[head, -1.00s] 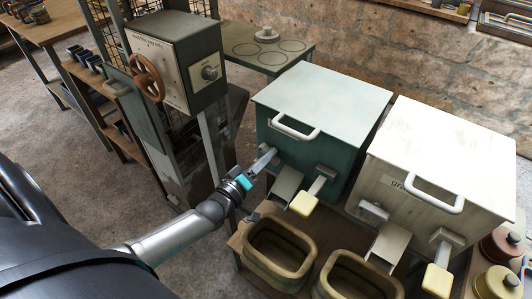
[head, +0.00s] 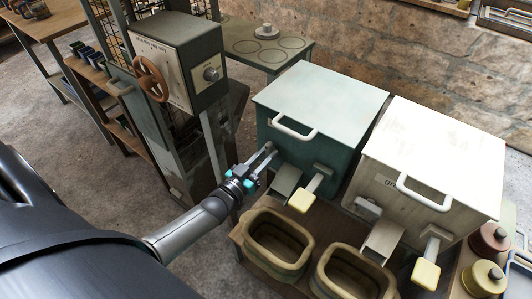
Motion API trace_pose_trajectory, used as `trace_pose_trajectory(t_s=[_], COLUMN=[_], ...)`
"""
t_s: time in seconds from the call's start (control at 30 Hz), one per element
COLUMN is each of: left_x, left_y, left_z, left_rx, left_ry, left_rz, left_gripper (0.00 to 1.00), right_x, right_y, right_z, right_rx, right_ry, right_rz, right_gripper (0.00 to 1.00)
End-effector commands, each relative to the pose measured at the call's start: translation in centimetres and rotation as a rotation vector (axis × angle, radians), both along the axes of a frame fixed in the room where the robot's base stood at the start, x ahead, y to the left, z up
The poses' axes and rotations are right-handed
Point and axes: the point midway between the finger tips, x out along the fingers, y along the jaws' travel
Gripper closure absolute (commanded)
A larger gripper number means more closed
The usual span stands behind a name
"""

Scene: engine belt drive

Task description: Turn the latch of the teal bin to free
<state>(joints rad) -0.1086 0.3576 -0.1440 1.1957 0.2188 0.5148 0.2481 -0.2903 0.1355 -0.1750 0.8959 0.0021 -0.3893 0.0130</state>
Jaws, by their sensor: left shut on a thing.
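The teal bin (head: 345,125) stands on the wooden bench with its pale lid down and a white handle (head: 293,131) on its front. Its latch sits low at the left of the bin's front and is mostly hidden behind my gripper's fingers, so I cannot tell its angle. My left gripper (head: 267,158) reaches in from the left and is shut on the latch, its fingertips against the bin's front. My right gripper is out of view.
The teal bin's chute (head: 286,180) and yellow-ended lever (head: 300,202) are just right of my gripper. Brown tubs (head: 250,256) stand below. A white bin (head: 425,160) is at the right, and a cabinet with a handwheel (head: 151,79) is at the left.

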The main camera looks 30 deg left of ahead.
Motion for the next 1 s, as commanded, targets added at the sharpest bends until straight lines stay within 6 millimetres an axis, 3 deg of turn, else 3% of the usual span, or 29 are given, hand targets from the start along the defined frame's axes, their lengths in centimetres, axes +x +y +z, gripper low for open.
trace_pose_trajectory(t_s=[0.3,0.8,0.83,1.0], left_x=[-0.02,-0.02,-0.02,-0.01], left_y=[0.02,0.01,0.01,0.01], left_z=[0.01,-0.01,-0.01,-0.01], left_rx=[0.102,0.119,0.119,0.118], left_ry=[-0.008,-0.009,-0.009,-0.009], left_rz=[0.001,0.000,0.000,0.000], left_gripper=[1.00,1.00,0.71,0.52], right_x=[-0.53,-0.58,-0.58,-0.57], right_y=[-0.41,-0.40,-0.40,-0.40], right_z=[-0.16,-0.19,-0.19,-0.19], right_rx=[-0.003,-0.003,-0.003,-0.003], right_ry=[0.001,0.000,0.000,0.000], right_rz=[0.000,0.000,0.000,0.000], right_gripper=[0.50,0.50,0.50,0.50])
